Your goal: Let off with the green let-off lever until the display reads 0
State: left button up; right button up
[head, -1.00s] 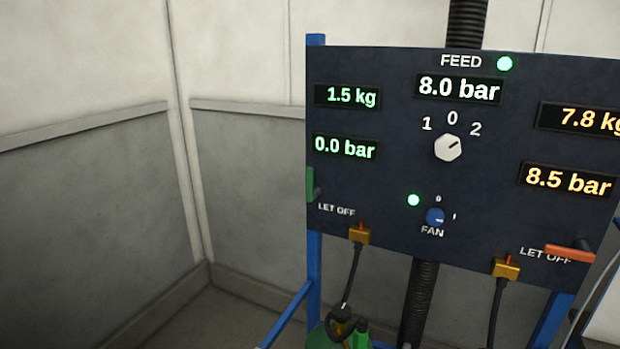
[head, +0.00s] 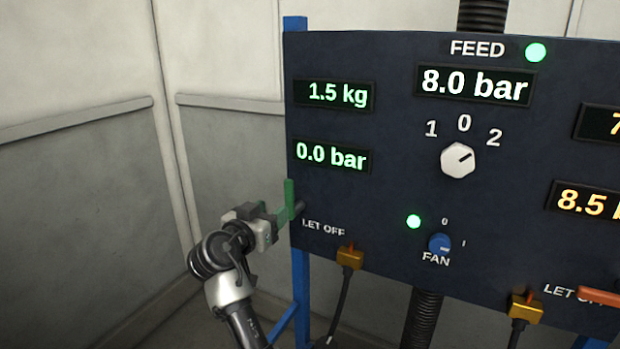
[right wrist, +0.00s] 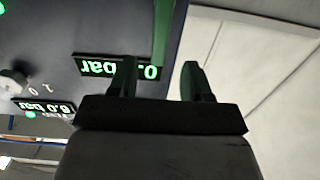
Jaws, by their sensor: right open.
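The green let-off lever (head: 289,193) stands upright at the left edge of the dark panel (head: 395,190), above the left LET OFF label. The green display (head: 332,157) near it reads 0.0 bar. My right gripper (head: 277,213) is at the lever from the left, with its fingers close to it. In the right wrist view the gripper (right wrist: 158,78) is open, and the green lever (right wrist: 163,32) shows between and beyond the fingers. I cannot tell whether the fingers touch it. My left gripper is not in view.
Other displays show 1.5 kg (head: 334,94) and 8.0 bar (head: 475,86). A white selector knob (head: 458,160), a blue fan knob (head: 440,243) and an orange lever (head: 602,296) are on the panel. A blue post (head: 299,285) stands below its left edge. Free room lies to the left.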

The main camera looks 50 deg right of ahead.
aim_at(287, 190)
jog(key=shift+h, duration=0.3)
jog(key=d+r+p, duration=0.1)
jog(key=w+d+r+p, duration=0.1)
jog(key=d, duration=0.1)
jog(key=shift+w+d+r, duration=0.1)
jog(key=shift+d+r, duration=0.1)
jog(key=shift+d, duration=0.05)
jog(key=x, duration=0.1)
jog(key=p+x, duration=0.1)
jog(key=x, duration=0.1)
jog(key=shift+d+f, duration=0.25)
jog(key=shift+d, duration=0.15)
jog(key=shift+p+x, duration=0.6)
jog(key=shift+x, duration=0.75)
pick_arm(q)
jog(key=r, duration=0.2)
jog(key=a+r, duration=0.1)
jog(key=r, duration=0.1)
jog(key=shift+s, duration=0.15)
pick_arm(e)
jog(key=shift+w+f, duration=0.1)
jog(key=shift+f, duration=0.1)
jog(key=shift+c, duration=0.2)
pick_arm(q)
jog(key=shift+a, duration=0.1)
pick_arm(e)
grip_shut()
